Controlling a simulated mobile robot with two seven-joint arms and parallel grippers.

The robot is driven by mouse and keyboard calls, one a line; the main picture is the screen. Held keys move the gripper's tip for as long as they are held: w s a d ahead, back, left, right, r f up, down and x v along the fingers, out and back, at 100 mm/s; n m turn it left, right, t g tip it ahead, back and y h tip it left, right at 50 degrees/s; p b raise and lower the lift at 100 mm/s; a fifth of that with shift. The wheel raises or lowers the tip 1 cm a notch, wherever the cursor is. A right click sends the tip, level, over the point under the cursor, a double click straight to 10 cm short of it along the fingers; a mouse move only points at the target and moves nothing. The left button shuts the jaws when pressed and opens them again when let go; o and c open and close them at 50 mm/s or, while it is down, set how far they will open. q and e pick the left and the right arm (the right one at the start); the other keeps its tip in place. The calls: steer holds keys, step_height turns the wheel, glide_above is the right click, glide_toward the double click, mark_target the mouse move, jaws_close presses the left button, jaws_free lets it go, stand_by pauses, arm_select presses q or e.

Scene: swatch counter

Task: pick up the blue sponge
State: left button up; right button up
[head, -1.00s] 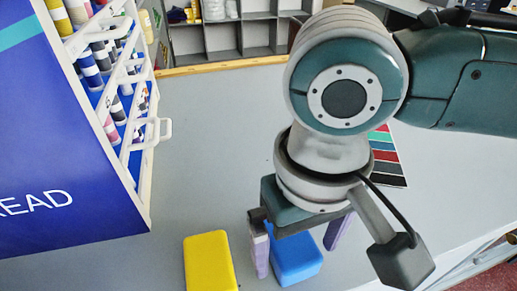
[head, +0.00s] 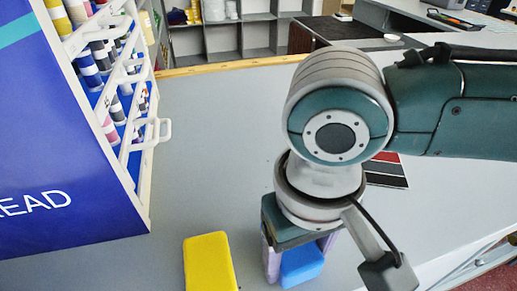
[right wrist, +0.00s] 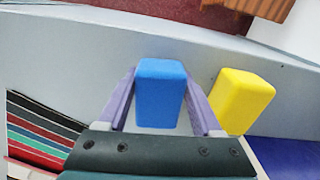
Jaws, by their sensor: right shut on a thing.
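The blue sponge (head: 302,266) is on the grey counter at the bottom of the head view, partly hidden by my right gripper. It also shows in the right wrist view (right wrist: 160,95), upright between the two purple fingers. My right gripper (head: 299,258) points down and is shut on the blue sponge, one finger against each side. I cannot tell whether the sponge is clear of the counter. My left gripper is not in view.
A yellow sponge (head: 209,264) lies close to the left of the blue one. A blue thread rack (head: 70,200) with white shelves stands at the left. A swatch card (head: 388,172) lies behind my right arm. The middle of the counter (head: 215,140) is clear.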

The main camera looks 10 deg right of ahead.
mark_target(299, 253)
steer(key=c, duration=0.3)
steer(key=shift+c, duration=0.2)
step_height(299, 253, up, 20)
steer(key=p, duration=0.2)
steer(key=shift+p, duration=0.35)
